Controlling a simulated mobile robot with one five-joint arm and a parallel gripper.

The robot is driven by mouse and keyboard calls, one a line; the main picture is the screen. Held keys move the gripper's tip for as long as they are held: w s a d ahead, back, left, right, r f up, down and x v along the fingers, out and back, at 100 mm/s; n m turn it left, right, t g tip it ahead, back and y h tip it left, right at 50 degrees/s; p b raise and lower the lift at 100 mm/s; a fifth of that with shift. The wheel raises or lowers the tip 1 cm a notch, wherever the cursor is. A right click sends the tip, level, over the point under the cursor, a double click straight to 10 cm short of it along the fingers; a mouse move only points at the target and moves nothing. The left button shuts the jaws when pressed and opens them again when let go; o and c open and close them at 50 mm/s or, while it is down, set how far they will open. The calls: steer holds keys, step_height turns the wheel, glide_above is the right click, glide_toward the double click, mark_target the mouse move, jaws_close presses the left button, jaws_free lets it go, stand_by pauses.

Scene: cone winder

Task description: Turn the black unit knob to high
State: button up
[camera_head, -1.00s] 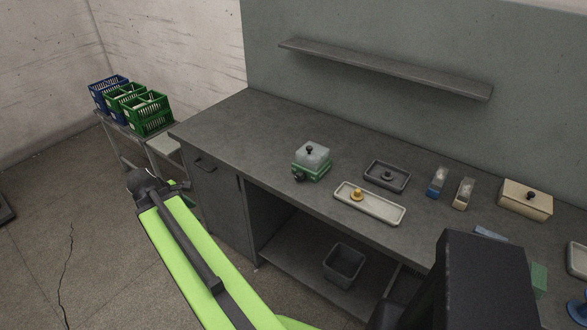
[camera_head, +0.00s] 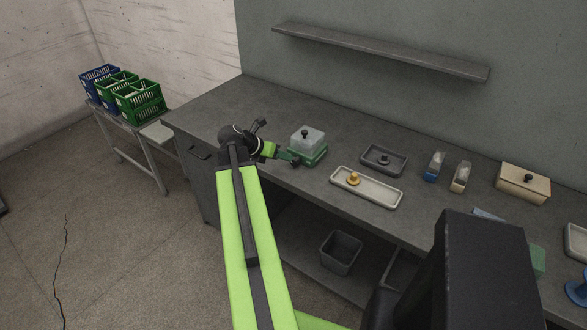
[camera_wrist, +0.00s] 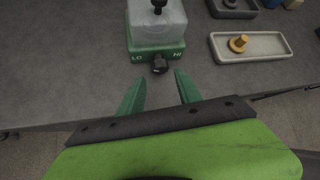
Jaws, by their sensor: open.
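The green unit (camera_head: 308,154) with a clear-grey cover stands near the front edge of the counter, and it also shows in the wrist view (camera_wrist: 146,48). Its black knob (camera_wrist: 160,64) is on the front face, between the marks LO on the left and HI on the right. The knob leans to the right of upright, as far as the small picture shows. My gripper (camera_wrist: 157,88) is open and empty, its two green fingers pointing at the unit, with the knob just beyond and between the fingertips. In the head view my gripper (camera_head: 290,157) is beside the unit's front left, partly hiding the knob.
A cream tray (camera_head: 384,198) with a yellow knobbed piece lies right of the unit, and a dark tray (camera_head: 384,169) lies behind it. Blue and tan small blocks and a beige box (camera_head: 510,184) stand farther right. The counter (camera_head: 225,105) behind and left of the unit is clear.

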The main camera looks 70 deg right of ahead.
mark_target(293, 161)
steer(key=b+x, duration=0.4)
steer(key=x, duration=0.4)
steer(key=shift+d+f, duration=0.1)
steer(key=shift+f, duration=0.05)
steer(key=shift+c, duration=0.2)
